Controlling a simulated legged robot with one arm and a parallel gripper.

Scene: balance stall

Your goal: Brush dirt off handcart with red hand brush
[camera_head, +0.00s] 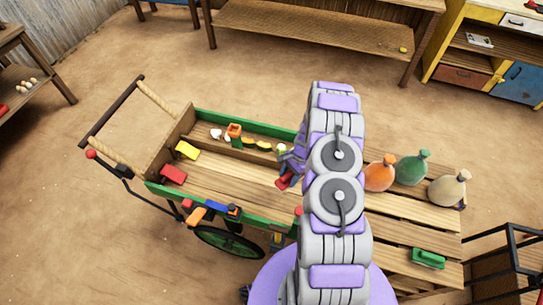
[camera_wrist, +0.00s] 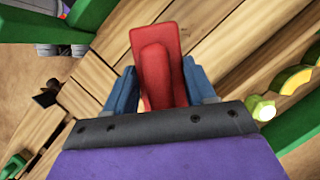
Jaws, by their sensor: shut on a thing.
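The handcart (camera_head: 235,182) is a wooden bed with green side rails, dark wheels and rope-wrapped handles at its left. The red hand brush (camera_wrist: 150,50) is held between my gripper's blue fingers (camera_wrist: 160,85) in the wrist view. My gripper (camera_head: 288,172) is shut on it, over the right part of the cart bed in the head view. The brush (camera_head: 284,183) shows there only as a small red piece; my arm hides the rest. Its bristles are hidden. I cannot make out dirt on the planks, nor whether the brush touches them.
A red block (camera_head: 173,174) and a yellow block (camera_head: 188,150) lie at the bed's left. Small produce (camera_head: 248,142) lines the far compartment. Sacks (camera_head: 412,170) and a green brush-like object (camera_head: 428,258) rest on a slatted platform (camera_head: 400,230) at right. Left floor is clear.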

